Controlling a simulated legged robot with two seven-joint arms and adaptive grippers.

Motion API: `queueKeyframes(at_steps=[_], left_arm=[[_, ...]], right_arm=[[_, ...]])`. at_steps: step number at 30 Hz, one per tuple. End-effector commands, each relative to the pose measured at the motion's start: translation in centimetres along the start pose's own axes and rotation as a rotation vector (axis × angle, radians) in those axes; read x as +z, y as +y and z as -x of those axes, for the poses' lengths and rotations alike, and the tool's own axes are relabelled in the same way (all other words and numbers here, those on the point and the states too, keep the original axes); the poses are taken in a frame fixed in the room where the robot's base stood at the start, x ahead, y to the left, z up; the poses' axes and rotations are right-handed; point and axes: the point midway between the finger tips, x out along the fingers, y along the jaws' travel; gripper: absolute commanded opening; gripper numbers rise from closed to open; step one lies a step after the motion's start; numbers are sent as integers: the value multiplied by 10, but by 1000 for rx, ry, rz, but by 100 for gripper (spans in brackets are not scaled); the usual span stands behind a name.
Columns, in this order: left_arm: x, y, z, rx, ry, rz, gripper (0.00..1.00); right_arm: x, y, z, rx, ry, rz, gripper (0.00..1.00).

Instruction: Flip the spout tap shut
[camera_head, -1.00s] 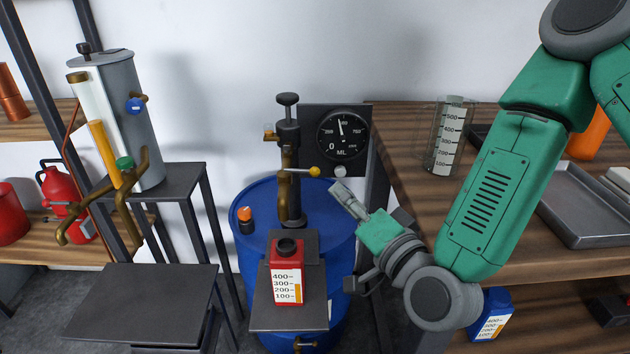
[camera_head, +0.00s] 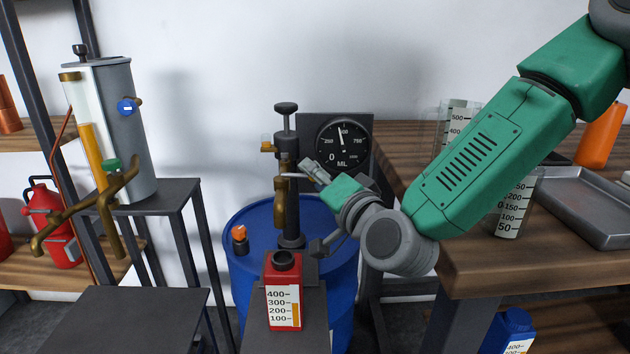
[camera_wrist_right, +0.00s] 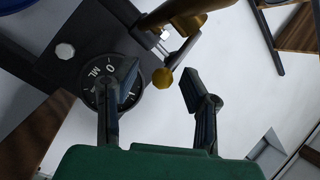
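The spout tap is a thin lever (camera_head: 293,175) on the brass spout (camera_head: 280,205) of a dark pump standing on a blue drum (camera_head: 240,250). The fingers are open, with a gap on each side of the knob. In the head view my right gripper (camera_head: 312,170) is at the lever's right end and hides the knob. A red jug (camera_head: 283,285) with a scale label stands below the spout. My left gripper is not in view.
A round ML gauge (camera_head: 342,143) sits close behind my right gripper. A wooden bench (camera_head: 480,265) with measuring vessels and a metal tray (camera_head: 590,215) is at the right. A grey cylinder dispenser (camera_head: 125,145) on a dark stand is at the left.

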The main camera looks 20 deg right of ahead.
Motion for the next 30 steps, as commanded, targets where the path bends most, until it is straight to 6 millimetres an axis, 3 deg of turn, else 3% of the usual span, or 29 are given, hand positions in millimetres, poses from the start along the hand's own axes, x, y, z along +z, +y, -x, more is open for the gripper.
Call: queueKeyframes(at_steps=[11, 14, 15, 30], left_arm=[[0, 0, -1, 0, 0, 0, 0], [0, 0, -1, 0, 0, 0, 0], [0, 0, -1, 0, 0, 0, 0], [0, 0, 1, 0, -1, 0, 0]], right_arm=[[0, 0, -6, 0, 0, 0, 38], [0, 0, -6, 0, -1, 0, 3], [0, 1, -6, 1, -1, 0, 0], [-2, 6, -11, -38, -74, -3, 0]])
